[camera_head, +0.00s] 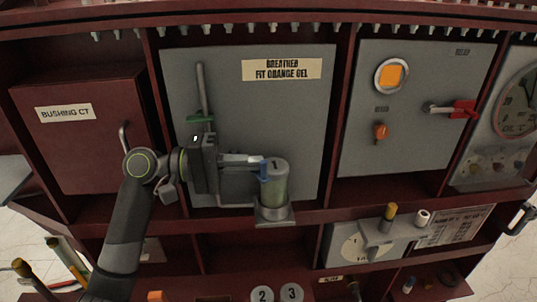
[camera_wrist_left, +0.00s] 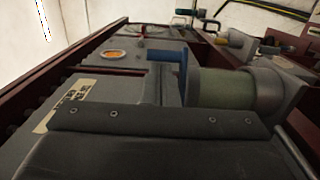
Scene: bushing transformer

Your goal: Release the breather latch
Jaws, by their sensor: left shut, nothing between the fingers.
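The breather (camera_head: 274,186) is a pale green canister with a grey cap, upright in a grey cup holder on the panel labelled for orange gel. A blue latch lever (camera_head: 264,170) stands at its left side. My left gripper (camera_head: 257,161) comes in from the left, and its shut fingers end at the blue lever, next to the canister. Whether they touch the lever is not clear. In the left wrist view the blue lever (camera_wrist_left: 168,56) shows just beyond the fingers, with the breather (camera_wrist_left: 226,88) lying to the right. My right gripper is not in view.
A grey pipe (camera_head: 201,88) and a green handle (camera_head: 199,118) are behind my left wrist. The bushing CT box (camera_head: 75,140) is to the left. The panel at right has an orange lamp (camera_head: 391,75) and a red handle (camera_head: 463,109). Numbered canisters (camera_head: 262,293) stand below.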

